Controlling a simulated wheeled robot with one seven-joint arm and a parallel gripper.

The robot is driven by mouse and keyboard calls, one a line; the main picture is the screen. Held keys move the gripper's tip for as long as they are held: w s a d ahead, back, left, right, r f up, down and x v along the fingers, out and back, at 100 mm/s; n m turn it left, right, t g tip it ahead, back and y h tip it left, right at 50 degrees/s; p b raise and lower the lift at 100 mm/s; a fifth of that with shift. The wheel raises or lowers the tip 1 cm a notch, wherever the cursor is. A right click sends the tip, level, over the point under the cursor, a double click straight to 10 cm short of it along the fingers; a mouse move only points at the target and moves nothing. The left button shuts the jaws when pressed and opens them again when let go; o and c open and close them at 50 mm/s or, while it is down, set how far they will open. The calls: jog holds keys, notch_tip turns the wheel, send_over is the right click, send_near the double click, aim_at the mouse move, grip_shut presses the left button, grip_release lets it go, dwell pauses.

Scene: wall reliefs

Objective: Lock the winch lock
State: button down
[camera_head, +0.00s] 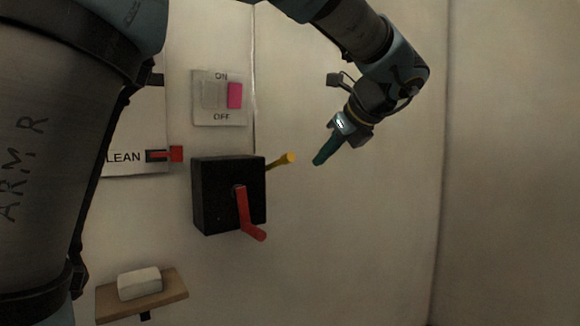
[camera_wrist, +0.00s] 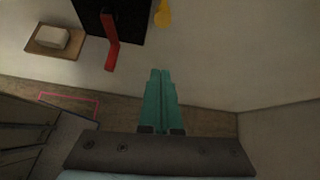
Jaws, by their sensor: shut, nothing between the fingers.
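The winch is a black box (camera_head: 215,205) on the wall, with a red crank handle (camera_head: 243,212) on its front that hangs down and bends to the lower right. A yellow lever (camera_head: 282,161), likely the lock, sticks out from the box's right side and points up and right. In the wrist view the black box (camera_wrist: 122,18), red crank (camera_wrist: 111,42) and yellow lever (camera_wrist: 162,14) show at the top. My gripper (camera_head: 318,161) is to the right of the yellow lever's tip, apart from it in the picture. Its teal fingers (camera_wrist: 160,75) are shut and empty.
An ON/OFF switch panel (camera_head: 203,118) with a pink rocker is above the box. A red slider handle (camera_head: 176,154) beside the word "LEAN" is at its upper left. A wooden shelf (camera_head: 172,300) with a white block (camera_head: 139,283) is at lower left. The wall right of the lever is bare.

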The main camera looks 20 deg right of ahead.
aim_at(275, 164)
dwell(0.3)
jog(key=w+a+f+p, duration=0.2)
jog(key=w+p, duration=0.1)
jog(key=w, duration=0.6)
jog(key=shift+f, duration=0.25)
dwell(0.3)
